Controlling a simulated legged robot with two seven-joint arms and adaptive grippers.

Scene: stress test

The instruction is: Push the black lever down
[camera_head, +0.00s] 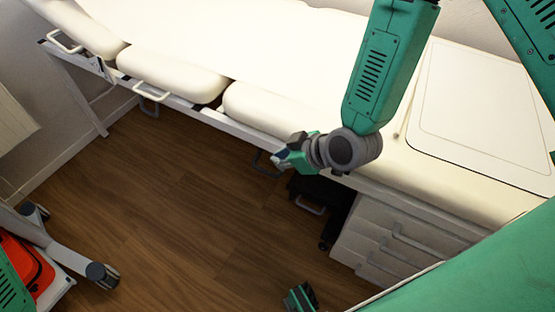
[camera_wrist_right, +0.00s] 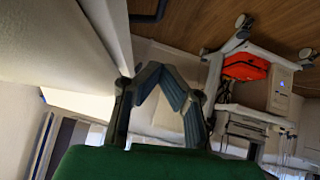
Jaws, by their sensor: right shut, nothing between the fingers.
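A dark bent bar, probably the same lever, shows at the top of the right wrist view (camera_wrist_right: 148,17), apart from the fingers. My right gripper (camera_wrist_right: 155,70) is shut and empty, its fingers meeting in a peak. My left gripper is not clearly in view.
The white padded bed (camera_head: 175,75) runs along the back, with paler handles (camera_head: 150,93) farther left. A drawer cabinet (camera_head: 395,240) stands below its right part. A wheeled cart (camera_head: 60,255) with a red case (camera_wrist_right: 245,67) stands at left. Wooden floor (camera_head: 180,200) between is clear.

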